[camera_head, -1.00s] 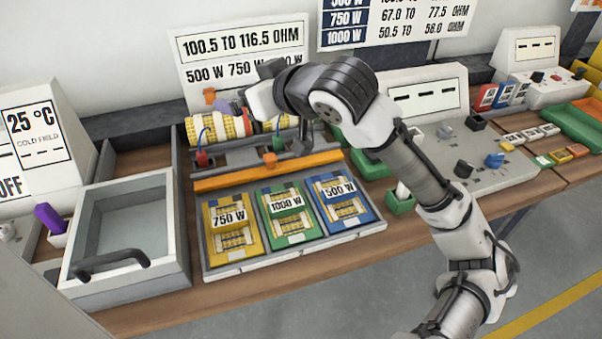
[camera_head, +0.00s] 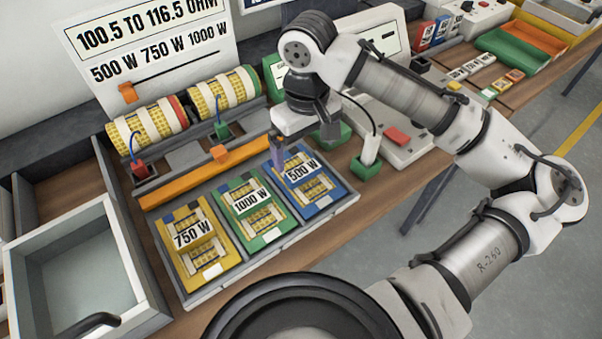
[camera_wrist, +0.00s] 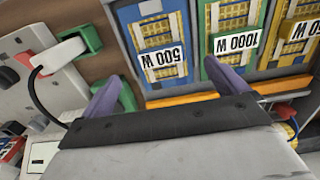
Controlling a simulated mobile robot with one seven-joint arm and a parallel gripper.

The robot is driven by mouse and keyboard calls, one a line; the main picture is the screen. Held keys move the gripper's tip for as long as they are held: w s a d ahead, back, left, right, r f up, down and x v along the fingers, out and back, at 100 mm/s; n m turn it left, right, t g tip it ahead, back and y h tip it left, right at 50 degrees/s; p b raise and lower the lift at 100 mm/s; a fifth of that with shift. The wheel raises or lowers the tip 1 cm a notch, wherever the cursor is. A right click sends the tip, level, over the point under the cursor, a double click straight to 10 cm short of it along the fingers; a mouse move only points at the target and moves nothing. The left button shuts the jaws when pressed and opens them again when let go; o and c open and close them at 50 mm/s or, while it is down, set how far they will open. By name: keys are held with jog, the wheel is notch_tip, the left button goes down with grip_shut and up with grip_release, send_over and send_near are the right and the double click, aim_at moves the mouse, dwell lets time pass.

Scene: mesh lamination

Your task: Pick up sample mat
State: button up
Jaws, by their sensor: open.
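My gripper (camera_head: 292,150) points down above the rack beside the blue 500 W card. In the wrist view its two purple fingers (camera_wrist: 165,86) are apart, with nothing held between them. Three cards with yellow mesh pieces lie in a grey tray: the yellow 750 W card (camera_head: 192,256), the green 1000 W card (camera_head: 262,222) and the blue 500 W card (camera_head: 318,203). Behind them lie two yellow mesh rolls, the left roll (camera_head: 142,132) and the right roll (camera_head: 212,93). I cannot tell which piece is the sample mat.
An orange bar (camera_head: 170,190) runs between the cards and the rolls. A grey bin (camera_head: 128,245) stands at the left. A grey console (camera_head: 408,152) and a green holder with a white probe (camera_head: 366,168) stand to the right.

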aim_at(303, 170)
jog(key=shift+w+a+f+p, duration=0.15)
jog(key=shift+f+p, duration=0.2)
jog(key=shift+f, duration=1.5)
jog(key=shift+w+a+f+p, duration=0.15)
jog(key=shift+f+p, duration=0.2)
jog(key=shift+f, duration=1.45)
jog(key=c, duration=1.1)
jog(key=shift+r, duration=0.1)
jog(key=shift+c, duration=0.2)
